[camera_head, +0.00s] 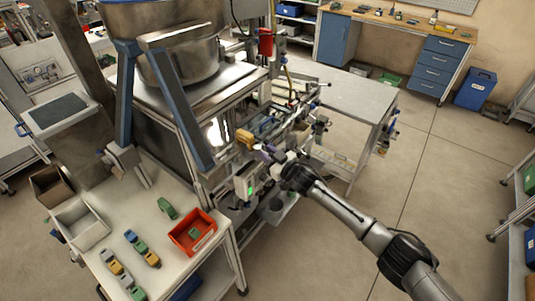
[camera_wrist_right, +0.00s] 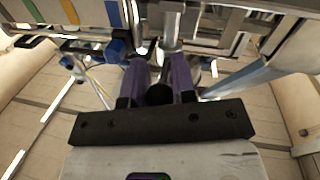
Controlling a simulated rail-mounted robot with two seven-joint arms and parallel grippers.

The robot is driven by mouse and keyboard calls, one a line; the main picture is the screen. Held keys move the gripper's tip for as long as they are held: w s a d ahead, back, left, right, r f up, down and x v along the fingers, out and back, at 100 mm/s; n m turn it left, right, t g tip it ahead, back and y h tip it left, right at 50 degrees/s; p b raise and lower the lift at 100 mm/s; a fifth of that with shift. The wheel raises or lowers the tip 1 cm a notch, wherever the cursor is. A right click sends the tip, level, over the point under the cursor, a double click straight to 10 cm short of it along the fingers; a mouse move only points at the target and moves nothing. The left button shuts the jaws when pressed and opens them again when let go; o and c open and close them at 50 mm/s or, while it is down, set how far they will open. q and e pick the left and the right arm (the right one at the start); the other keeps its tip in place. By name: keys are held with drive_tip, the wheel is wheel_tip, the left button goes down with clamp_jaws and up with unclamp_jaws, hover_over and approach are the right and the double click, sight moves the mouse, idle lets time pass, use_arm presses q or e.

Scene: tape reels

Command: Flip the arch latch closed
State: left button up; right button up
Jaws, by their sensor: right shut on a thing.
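My right gripper (camera_head: 267,152) reaches from the right to the front side of the machine, near the yellow part on its rail. In the right wrist view its two purple fingers (camera_wrist_right: 160,68) are drawn close on a small grey metal part (camera_wrist_right: 169,44) at the machine's edge. This part appears to be the arch latch. Its full shape and angle are hidden by the fingers and too small to tell in the head view. My left gripper is not in view.
A green-lit control box (camera_head: 245,181) sits just below left of the gripper. A yellow part (camera_head: 244,138) is close on its left. A red bin (camera_head: 192,232) and several coloured blocks lie on the front-left table (camera_head: 160,272).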

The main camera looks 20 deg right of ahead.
drive_tip(key=o, duration=0.9)
drive_tip(key=shift+d, duration=0.1)
drive_tip(key=shift+s, duration=0.2)
drive_tip(key=v, duration=1.3)
drive_tip(key=shift+s, duration=0.2)
drive_tip(key=shift+d, duration=0.1)
drive_tip(key=shift+f, duration=0.1)
